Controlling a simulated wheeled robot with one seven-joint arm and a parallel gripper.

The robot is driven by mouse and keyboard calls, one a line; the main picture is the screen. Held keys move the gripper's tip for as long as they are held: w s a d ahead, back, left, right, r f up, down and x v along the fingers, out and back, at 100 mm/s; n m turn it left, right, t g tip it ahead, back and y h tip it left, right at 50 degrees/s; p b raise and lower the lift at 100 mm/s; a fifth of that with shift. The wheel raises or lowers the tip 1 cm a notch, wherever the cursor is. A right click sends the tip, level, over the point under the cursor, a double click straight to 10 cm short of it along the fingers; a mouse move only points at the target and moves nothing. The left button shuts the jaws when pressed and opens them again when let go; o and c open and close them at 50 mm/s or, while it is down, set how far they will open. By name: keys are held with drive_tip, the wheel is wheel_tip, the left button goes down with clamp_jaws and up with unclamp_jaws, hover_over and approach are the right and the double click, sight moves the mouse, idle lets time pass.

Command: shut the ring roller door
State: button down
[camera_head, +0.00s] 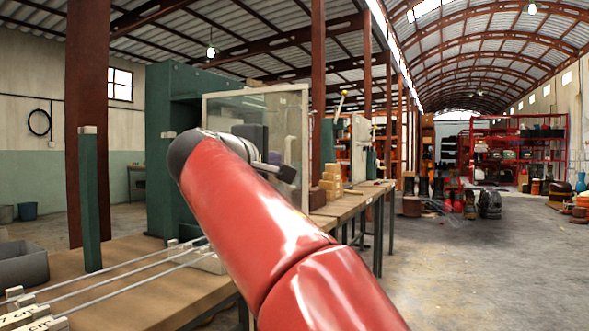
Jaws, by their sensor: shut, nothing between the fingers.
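The ring roller (158,150) is a tall green cabinet on the left, behind the workbench. Its door (285,112) is a clear pane in a pale frame. The door stands out to the right of the cabinet, and looks open; its exact angle is hard to judge. My red arm crosses in front of it and hides the lower left of the pane. My gripper (277,170) shows partly beyond the arm, small and grey, over the lower middle of the pane. It is shut and empty. I cannot tell whether it touches the door.
The workbench (135,285) holds metal rods (125,270), a grey bin (22,264) and a green post (90,200). Small wooden blocks (331,180) sit on a farther bench.

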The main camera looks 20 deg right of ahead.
sight(299, 156)
drive_tip(key=p+x, duration=0.1)
drive_tip(key=x, duration=0.3)
drive_tip(key=p+x, duration=0.1)
drive_tip(key=x, duration=0.4)
drive_tip(key=p+x, duration=0.1)
drive_tip(key=x, duration=0.4)
drive_tip(key=shift+s+r, duration=0.1)
drive_tip(key=shift+r, duration=0.2)
drive_tip(key=shift+d, duration=0.15)
